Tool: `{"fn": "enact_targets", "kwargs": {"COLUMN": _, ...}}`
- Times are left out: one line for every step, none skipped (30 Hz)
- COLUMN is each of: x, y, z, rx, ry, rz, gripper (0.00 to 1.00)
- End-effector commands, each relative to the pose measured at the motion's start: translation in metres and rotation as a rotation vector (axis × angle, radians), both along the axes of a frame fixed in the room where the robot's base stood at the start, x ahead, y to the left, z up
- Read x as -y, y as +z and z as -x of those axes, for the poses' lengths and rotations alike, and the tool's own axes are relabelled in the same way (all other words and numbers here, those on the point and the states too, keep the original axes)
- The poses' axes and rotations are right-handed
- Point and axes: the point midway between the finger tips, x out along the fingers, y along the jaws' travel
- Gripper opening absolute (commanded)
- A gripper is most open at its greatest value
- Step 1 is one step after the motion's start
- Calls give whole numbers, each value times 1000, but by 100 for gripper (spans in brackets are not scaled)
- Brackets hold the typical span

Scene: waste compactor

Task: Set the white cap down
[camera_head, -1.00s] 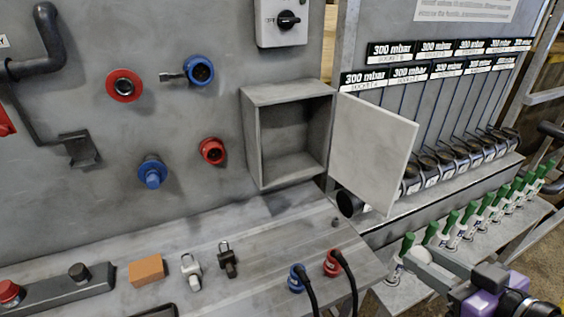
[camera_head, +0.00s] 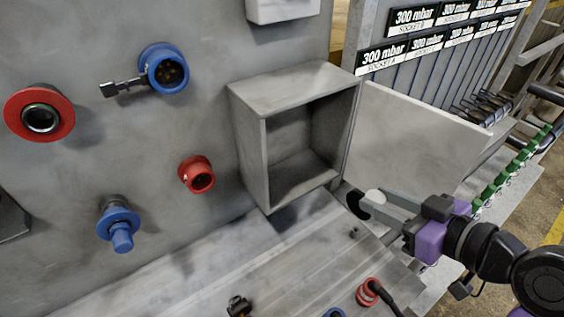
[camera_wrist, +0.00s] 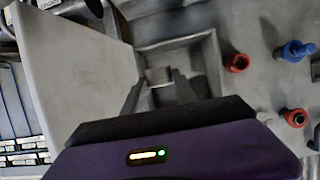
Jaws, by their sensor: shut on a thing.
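The white cap (camera_head: 375,197) is held at the tips of my gripper (camera_head: 370,206), which is shut on it. In the head view the cap is in the air below the open cabinet door, right of the cabinet's lower corner. In the wrist view the cap (camera_wrist: 159,75) shows as a pale piece between the two fingers (camera_wrist: 158,90), with the open cabinet (camera_wrist: 205,60) behind it. The cap's lower part is hidden by the fingers. It appears apart from any surface, though the exact gap cannot be told.
The grey cabinet (camera_head: 247,130) is open and looks empty; its door (camera_head: 415,135) swings out to the right. A sloped grey ledge (camera_head: 225,255) runs below, with a red connector (camera_head: 370,292).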

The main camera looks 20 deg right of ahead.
Motion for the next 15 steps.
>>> {"fn": "enact_targets", "kwargs": {"x": -1, "y": -1, "z": -4, "rx": 1, "ry": 2, "rz": 0, "gripper": 0}}
{"fn": "enact_targets", "kwargs": {"x": -3, "y": -2, "z": -7, "rx": 2, "ry": 3, "rz": -1, "gripper": 0}}
{"fn": "enact_targets", "kwargs": {"x": -4, "y": -2, "z": -13, "rx": 2, "ry": 4, "rz": 0, "gripper": 0}}
{"fn": "enact_targets", "kwargs": {"x": -6, "y": -2, "z": -18, "rx": 4, "ry": 4, "rz": 1, "gripper": 0}}
{"fn": "enact_targets", "kwargs": {"x": -9, "y": -2, "z": -24, "rx": 4, "ry": 4, "rz": 1, "gripper": 0}}
{"fn": "enact_targets", "kwargs": {"x": -12, "y": 0, "z": -33, "rx": 3, "ry": 6, "rz": 0, "gripper": 0}}
{"fn": "enact_targets", "kwargs": {"x": -14, "y": 2, "z": -40, "rx": 1, "ry": 5, "rz": -1, "gripper": 0}}
{"fn": "enact_targets", "kwargs": {"x": -17, "y": 2, "z": -47, "rx": 0, "ry": 6, "rz": -1, "gripper": 0}}
{"fn": "enact_targets", "kwargs": {"x": -20, "y": 3, "z": -56, "rx": 1, "ry": 7, "rz": 0, "gripper": 0}}
{"fn": "enact_targets", "kwargs": {"x": -22, "y": 2, "z": -63, "rx": -1, "ry": 5, "rz": -1, "gripper": 0}}
{"fn": "enact_targets", "kwargs": {"x": -24, "y": 3, "z": -70, "rx": 1, "ry": 5, "rz": -1, "gripper": 0}}
{"fn": "enact_targets", "kwargs": {"x": -28, "y": 3, "z": -80, "rx": 0, "ry": 5, "rz": 0, "gripper": 0}}
{"fn": "enact_targets", "kwargs": {"x": -30, "y": 2, "z": -87, "rx": -1, "ry": 5, "rz": -1, "gripper": 0}}
{"fn": "enact_targets", "kwargs": {"x": -31, "y": 3, "z": -94, "rx": 1, "ry": 4, "rz": -1, "gripper": 0}}
{"fn": "enact_targets", "kwargs": {"x": -35, "y": 3, "z": -103, "rx": 0, "ry": 5, "rz": -1, "gripper": 0}}
